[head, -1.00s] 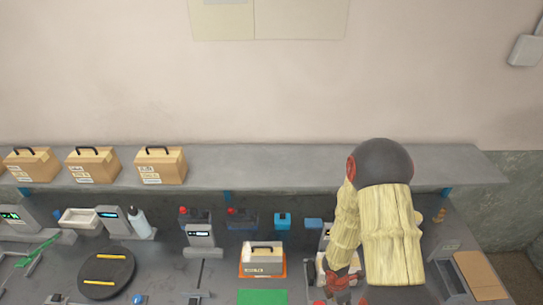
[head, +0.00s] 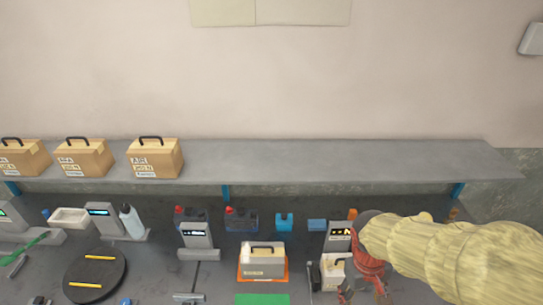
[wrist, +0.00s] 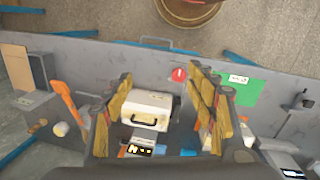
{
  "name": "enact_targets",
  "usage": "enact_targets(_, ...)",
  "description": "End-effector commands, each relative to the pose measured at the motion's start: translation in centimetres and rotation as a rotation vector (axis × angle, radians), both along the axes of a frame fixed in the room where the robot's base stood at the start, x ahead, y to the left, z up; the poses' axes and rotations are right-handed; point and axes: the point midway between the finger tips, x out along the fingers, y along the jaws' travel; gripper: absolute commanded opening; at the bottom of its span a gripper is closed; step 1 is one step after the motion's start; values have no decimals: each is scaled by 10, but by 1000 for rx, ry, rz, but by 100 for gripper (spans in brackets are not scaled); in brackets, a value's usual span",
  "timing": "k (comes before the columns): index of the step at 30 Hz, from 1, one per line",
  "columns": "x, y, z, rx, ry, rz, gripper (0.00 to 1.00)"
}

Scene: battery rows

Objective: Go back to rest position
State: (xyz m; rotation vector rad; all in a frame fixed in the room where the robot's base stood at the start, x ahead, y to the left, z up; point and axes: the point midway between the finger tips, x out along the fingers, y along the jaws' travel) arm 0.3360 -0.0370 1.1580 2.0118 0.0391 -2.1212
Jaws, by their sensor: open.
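My gripper (head: 364,292) is at the lower right of the head view, beside a white box with a black handle (head: 332,272). In the wrist view my gripper (wrist: 162,88) has its two yellow-brown fingers spread wide apart, with nothing held between them. The white box (wrist: 148,110) shows between the fingers in that view, standing on the bench below and apart from them. My arm reaches in from the right edge of the head view.
A device with a lit display (head: 339,236) stands behind the white box. Another handled box (head: 262,262) sits on an orange-edged base, with a green mat (head: 262,299) in front. Tan boxes (head: 155,158) stand on the shelf's left; its right is bare (head: 380,162).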

Motion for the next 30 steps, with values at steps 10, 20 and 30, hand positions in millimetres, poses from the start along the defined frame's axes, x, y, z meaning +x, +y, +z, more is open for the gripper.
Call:
enact_targets(10, -25, 33, 33, 136, -267, -149, 57)
enact_targets(20, -39, 38, 57, 174, -521, -139, 57)
enact_targets(30, -41, 37, 57, 175, -543, -136, 57)
